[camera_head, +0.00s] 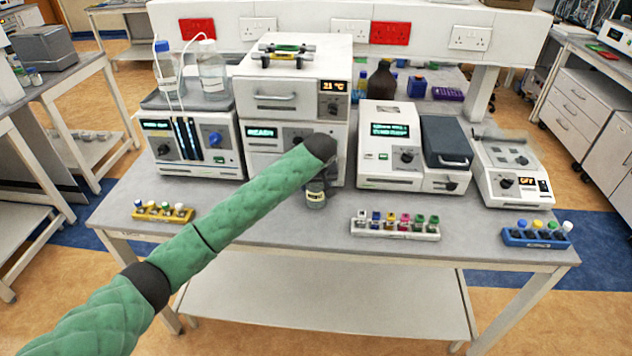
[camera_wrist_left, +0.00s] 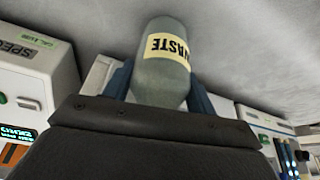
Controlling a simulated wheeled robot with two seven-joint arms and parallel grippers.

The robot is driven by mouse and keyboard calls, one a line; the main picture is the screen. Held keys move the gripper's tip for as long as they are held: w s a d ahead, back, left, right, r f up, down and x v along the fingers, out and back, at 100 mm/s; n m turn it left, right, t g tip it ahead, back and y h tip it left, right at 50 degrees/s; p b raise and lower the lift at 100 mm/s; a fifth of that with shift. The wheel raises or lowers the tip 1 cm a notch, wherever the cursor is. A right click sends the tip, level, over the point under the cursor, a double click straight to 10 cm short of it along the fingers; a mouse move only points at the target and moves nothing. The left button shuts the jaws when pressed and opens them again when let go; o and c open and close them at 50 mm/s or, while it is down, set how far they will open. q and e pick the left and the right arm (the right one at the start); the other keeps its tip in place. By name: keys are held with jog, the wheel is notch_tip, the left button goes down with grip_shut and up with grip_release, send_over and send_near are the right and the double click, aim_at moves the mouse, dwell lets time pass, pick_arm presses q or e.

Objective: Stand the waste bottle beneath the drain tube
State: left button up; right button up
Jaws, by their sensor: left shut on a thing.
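The waste bottle (camera_head: 315,197) is a small grey, clear bottle with a pale yellow label, in front of the middle instrument stack in the head view. In the left wrist view the bottle (camera_wrist_left: 165,62) appears upside down, with the word WASTE on its label. My left gripper (camera_head: 318,181) is shut on the bottle, with a finger on each side of it. I cannot tell whether its base touches the bench. I cannot make out the drain tube; my forearm covers part of the stack's front. My right gripper is not in view.
The instrument stack (camera_head: 290,105) stands behind the bottle, with a pump unit (camera_head: 222,160) to its left and another instrument (camera_head: 385,179) to its right. Vial racks in yellow (camera_head: 150,215), white (camera_head: 370,233) and blue (camera_head: 515,241) line the front edge. The bench between them is mostly clear.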

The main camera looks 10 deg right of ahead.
pick_arm(q)
jog(key=shift+f, duration=0.2)
jog(key=o, duration=1)
